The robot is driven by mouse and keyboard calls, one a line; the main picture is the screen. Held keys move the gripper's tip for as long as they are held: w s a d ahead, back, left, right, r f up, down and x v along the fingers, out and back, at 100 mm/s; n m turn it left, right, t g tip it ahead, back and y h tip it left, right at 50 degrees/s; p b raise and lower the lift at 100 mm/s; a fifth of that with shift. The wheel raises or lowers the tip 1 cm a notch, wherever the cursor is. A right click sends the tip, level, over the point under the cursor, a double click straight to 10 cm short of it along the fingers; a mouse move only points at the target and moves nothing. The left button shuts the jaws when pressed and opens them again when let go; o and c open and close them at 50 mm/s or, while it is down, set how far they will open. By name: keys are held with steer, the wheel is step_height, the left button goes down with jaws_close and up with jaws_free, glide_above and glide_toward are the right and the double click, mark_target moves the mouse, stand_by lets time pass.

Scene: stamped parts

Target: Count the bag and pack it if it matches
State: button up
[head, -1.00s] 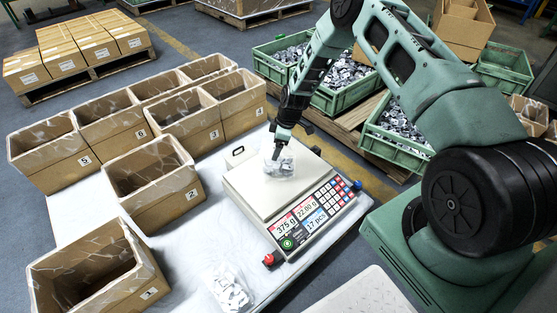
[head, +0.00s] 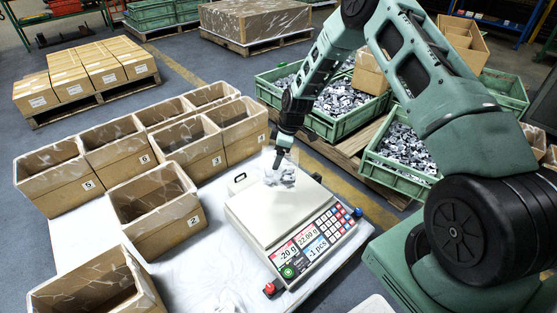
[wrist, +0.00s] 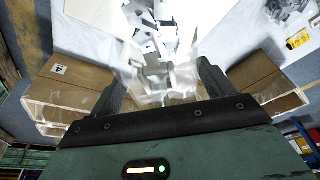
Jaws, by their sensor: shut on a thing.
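A clear bag of grey metal parts (head: 278,178) hangs from my gripper (head: 282,160), just above the pan of the counting scale (head: 262,218). In the wrist view the bag (wrist: 165,75) lies between the two dark fingers (wrist: 161,88), which are shut on it. The scale display (head: 301,245) reads about -20 g, 22.00 g and -1 pcs. Open cardboard boxes stand left of the scale, among them box 2 (head: 160,232) and box 1 (head: 88,302), whose label is out of frame.
Box 5 (head: 55,195) and several other open boxes (head: 195,158) stand in rows behind box 2. Green crates of loose parts (head: 345,125) stand beyond the scale. A pallet of closed cartons (head: 85,72) is at the back left. White table top (head: 205,250) is bare between box 2 and the scale.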

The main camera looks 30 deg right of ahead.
steer(key=s+a+r+p, duration=0.2)
steer(key=a+r, duration=0.1)
steer(key=a, duration=0.8)
steer(key=s+a+r+p, duration=0.2)
steer(key=a, duration=0.9)
steer(key=s+a+r+p, duration=0.2)
steer(key=a+r, duration=0.1)
steer(key=a, duration=0.8)
steer(key=s+a+b, duration=0.2)
steer(key=a+b, duration=0.1)
steer(key=a, duration=0.8)
steer(key=s+a+b, duration=0.2)
steer(key=a+b, duration=0.2)
steer(key=a, duration=0.7)
steer(key=s+a+f+b, duration=0.1)
steer(key=s+a+b, duration=0.1)
steer(key=a, duration=0.9)
steer(key=shift+a+b, duration=0.15)
steer(key=shift+b, duration=0.5)
